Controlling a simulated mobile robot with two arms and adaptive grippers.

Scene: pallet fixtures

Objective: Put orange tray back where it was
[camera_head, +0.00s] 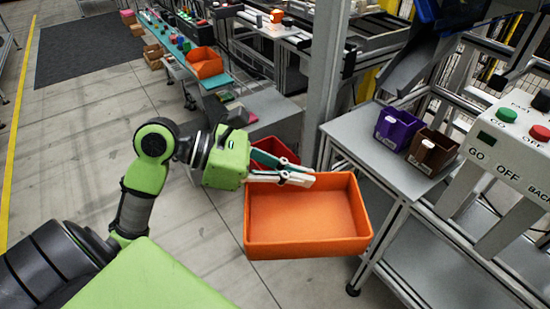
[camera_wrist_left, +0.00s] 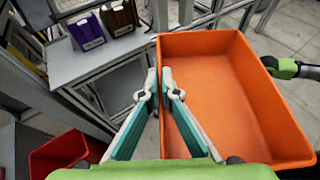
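The orange tray (camera_head: 305,247) is empty and upright, roughly level, beside the grey table on the right, with floor showing around its near side. In the left wrist view, the fingers (camera_wrist_left: 158,75) straddle this wall of the tray (camera_wrist_left: 235,85), one inside and one outside. No support shows under the tray; its underside is hidden. My right gripper is not seen in either view.
A grey table (camera_head: 350,135) bears a purple bin (camera_head: 398,130) and a brown bin (camera_head: 432,151). A red bin (camera_head: 284,146) sits behind my left gripper. A grey post (camera_head: 324,75) stands behind the tray. A button panel (camera_head: 510,140) is at the right. Floor at left is clear.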

